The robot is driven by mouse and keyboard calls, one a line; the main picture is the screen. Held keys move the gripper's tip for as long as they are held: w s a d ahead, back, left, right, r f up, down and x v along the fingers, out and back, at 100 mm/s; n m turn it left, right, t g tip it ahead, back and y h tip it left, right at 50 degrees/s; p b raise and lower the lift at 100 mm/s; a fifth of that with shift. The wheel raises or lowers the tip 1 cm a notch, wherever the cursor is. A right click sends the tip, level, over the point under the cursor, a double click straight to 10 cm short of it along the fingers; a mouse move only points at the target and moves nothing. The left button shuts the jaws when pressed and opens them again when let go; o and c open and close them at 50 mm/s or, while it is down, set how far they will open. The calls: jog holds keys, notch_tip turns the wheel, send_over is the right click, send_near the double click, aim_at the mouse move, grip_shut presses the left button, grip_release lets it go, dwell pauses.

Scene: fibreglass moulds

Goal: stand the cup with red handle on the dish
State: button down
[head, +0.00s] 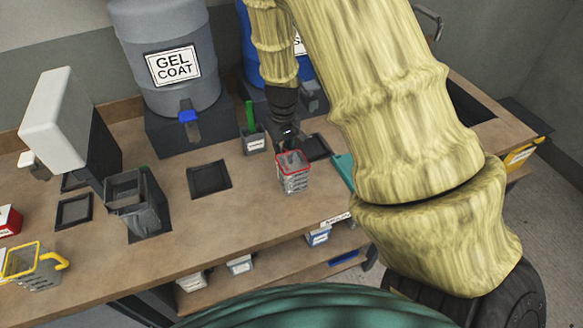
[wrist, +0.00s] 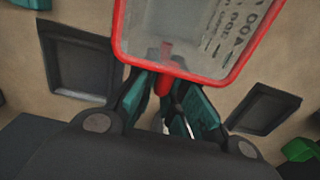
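The cup with the red handle (head: 294,176) is a clear, square cup with a red rim and printed marks on its side. It also shows close up in the wrist view (wrist: 185,35), its red handle between the teal fingers. My gripper (wrist: 165,100) is shut on that handle. In the head view my gripper (head: 287,146) is just behind the cup; whether the cup's base touches the bench is unclear. Square dark dishes lie on the bench: one left of the cup (head: 209,179), one just behind it to the right (head: 316,148), one farther left (head: 74,211). All look empty.
A grey gel coat drum (head: 165,50) stands behind, with a blue tap. A small container with a green item (head: 254,138) is behind the cup. A dark grey bin (head: 137,205) and a yellow-handled cup (head: 35,270) stand left. Bare bench (head: 225,225) lies in front.

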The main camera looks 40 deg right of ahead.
aim_at(284, 148)
jog(key=shift+r, duration=0.15)
jog(key=shift+r+b, duration=0.5)
jog(key=shift+r, duration=0.15)
jog(key=shift+s+a+r+b, duration=0.1)
jog(key=shift+s+r+b, duration=0.1)
jog(key=shift+r+b, duration=0.5)
jog(key=s+a+r+b, duration=0.1)
jog(key=s+a, duration=0.3)
jog(key=s, duration=0.2)
jog(key=s+a+r+b, duration=0.1)
jog(key=s+a+b, duration=0.1)
jog(key=s+a, duration=0.2)
jog(key=s, duration=0.3)
jog(key=shift+a+b, duration=0.15)
jog(key=shift+b, duration=0.15)
jog(key=shift+s, duration=0.15)
